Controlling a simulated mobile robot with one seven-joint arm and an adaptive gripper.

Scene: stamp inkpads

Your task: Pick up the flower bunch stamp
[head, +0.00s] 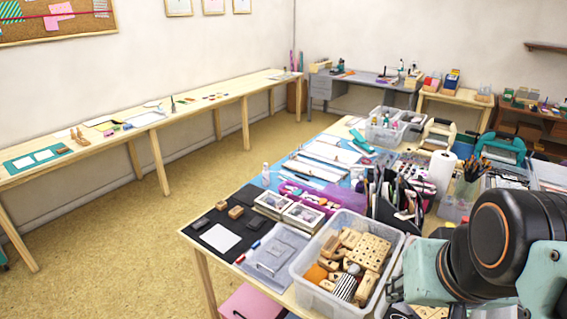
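I cannot tell which stamp is the flower bunch stamp; no flower print is readable at this size. A small wooden block (236,212), which may be a stamp, stands on the black mat (208,252) at the near left corner of the middle table. Dark pads (200,223) lie next to it. A clear bin (312,285) to the right holds several wooden blocks and stamps, including a block with many holes (370,252). My arm fills the lower right corner. My gripper's fingertips do not show.
A white sheet (219,237) lies on the mat. White framed boxes (303,215), a purple tray (305,194) and a pen holder (395,200) crowd the table behind. A long side table (190,108) runs along the left wall. The floor (165,225) between is clear.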

